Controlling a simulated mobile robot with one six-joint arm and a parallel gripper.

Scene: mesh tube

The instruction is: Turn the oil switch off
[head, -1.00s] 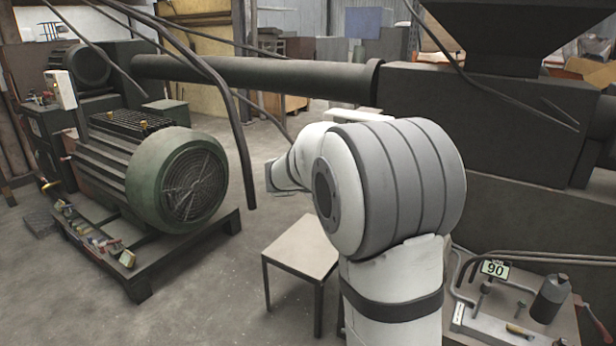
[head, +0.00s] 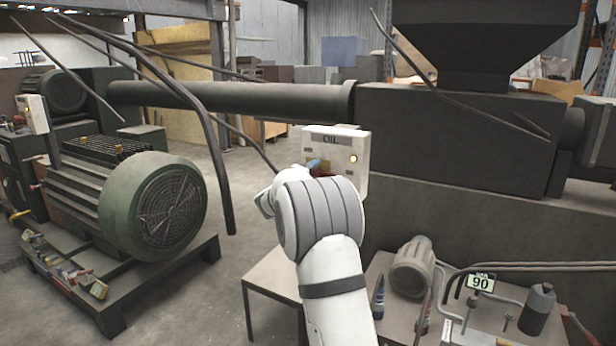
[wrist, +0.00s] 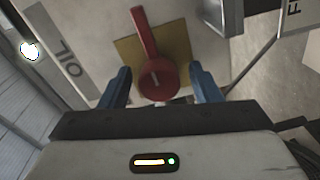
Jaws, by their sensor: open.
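The oil switch box (head: 346,147) is a pale box marked OIL with a lit lamp, standing behind my arm in the head view. In the wrist view the red switch handle (wrist: 145,45) sits on a yellow plate (wrist: 182,48), with its round hub between my fingers and its lever pointing up in the picture. The OIL label (wrist: 66,60) shows at left. My gripper (wrist: 160,88) is open, with a blue finger on each side of the hub and a visible gap to each. In the head view my arm hides most of the handle; a blue finger shows beside the box.
A large green motor (head: 150,205) stands on a low pallet at left. A long dark pipe (head: 230,100) runs behind to the hopper machine (head: 460,130). A table (head: 395,325) with a bottle (head: 538,308) and other items is at right. Open floor lies between motor and table.

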